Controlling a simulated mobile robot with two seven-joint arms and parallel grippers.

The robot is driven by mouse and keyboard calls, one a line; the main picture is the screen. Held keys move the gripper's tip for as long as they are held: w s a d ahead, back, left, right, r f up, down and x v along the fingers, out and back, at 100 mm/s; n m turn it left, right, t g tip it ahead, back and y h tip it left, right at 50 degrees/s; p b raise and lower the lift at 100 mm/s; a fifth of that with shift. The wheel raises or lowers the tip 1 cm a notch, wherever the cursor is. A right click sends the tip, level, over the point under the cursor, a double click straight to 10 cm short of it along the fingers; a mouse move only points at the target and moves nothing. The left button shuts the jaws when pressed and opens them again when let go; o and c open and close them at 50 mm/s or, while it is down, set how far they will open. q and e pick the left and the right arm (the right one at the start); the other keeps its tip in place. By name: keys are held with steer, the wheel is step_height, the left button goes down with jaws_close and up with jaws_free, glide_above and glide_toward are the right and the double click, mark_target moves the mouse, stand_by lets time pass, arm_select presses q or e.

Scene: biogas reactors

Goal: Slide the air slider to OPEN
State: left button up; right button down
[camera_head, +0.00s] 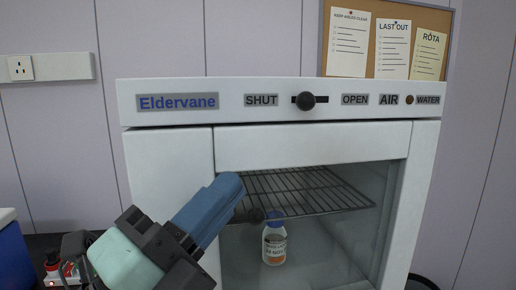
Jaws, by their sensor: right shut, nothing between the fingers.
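The air slider is a round dark knob (306,101) in a short dark horizontal slot on the white front panel of the Eldervane cabinet (240,115). The SHUT label (261,101) is left of the slot and the OPEN label (355,99) is right of it. The knob sits near the middle of the slot, slightly toward SHUT. My right gripper (232,187) has blue fingers that are shut and empty. It points up and right in front of the cabinet, below and left of the knob, apart from it in the picture. My left gripper is out of view.
Behind the cabinet's front opening are a wire shelf (300,190) and a labelled bottle (274,244). A dark round knob (257,215) shows just right of my gripper. A small brown light (410,100) sits between AIR and WATER labels. A noticeboard (450,50) hangs behind.

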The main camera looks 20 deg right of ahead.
steer(key=p, duration=0.6)
glide_toward(301, 107)
steer(key=p+x, duration=0.1)
steer(key=x, duration=0.4)
steer(key=shift+d+r, duration=0.15)
steer(key=shift+r, duration=0.05)
steer(key=shift+p+x, duration=0.4)
steer(key=shift+x, duration=0.4)
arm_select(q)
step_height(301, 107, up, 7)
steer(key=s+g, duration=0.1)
arm_select(e)
steer(key=shift+f, duration=0.1)
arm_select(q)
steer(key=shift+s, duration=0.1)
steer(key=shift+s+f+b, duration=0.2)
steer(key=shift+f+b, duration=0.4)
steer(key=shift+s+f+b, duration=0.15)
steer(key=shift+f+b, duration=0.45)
arm_select(e)
steer(key=d, duration=0.2)
steer(key=s+d, duration=0.1)
steer(key=d, duration=0.1)
steer(key=shift+d, duration=0.15)
